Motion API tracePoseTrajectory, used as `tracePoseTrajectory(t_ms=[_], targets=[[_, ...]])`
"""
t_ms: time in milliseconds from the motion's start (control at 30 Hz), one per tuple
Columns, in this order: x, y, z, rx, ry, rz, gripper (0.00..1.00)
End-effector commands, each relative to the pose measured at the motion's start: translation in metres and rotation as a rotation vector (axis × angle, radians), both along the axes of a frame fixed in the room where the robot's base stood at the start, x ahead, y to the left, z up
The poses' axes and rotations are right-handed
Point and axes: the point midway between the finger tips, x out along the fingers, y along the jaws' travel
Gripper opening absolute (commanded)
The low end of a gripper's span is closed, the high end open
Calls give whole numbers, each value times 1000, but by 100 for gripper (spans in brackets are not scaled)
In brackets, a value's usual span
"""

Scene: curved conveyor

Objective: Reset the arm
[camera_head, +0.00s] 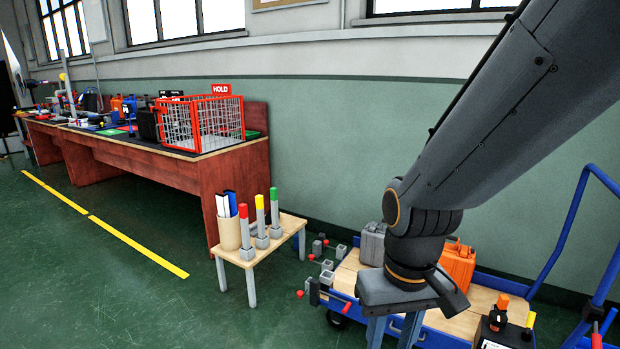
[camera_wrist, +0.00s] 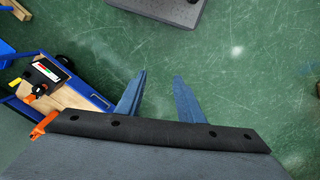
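My arm reaches down from the upper right in the head view, its wrist in front of the blue cart. My gripper (camera_head: 392,332) points down at the lower edge of that view, its tips cut off by the frame. In the wrist view my gripper (camera_wrist: 160,82) shows two blue fingers spread apart, with only green floor between them. It holds nothing.
A blue cart (camera_head: 545,274) carries an orange case (camera_head: 458,262) and a grey case (camera_head: 373,244) close to my wrist. A small wooden table (camera_head: 287,229) with colored-top posts stands left. A long workbench (camera_head: 190,172) bears a red HOLD cage (camera_head: 202,122). Green floor (camera_head: 120,290) is free at left.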

Motion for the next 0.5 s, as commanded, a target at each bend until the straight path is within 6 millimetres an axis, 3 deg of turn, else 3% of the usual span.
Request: tracePoseTrajectory(t_ms=[33,200,500], targets=[[-4,-8,18,-4,4,-22,34],[-10,-32,47,-16,11,-80,34],[-19,-61,78,-29,21,-150,34]])
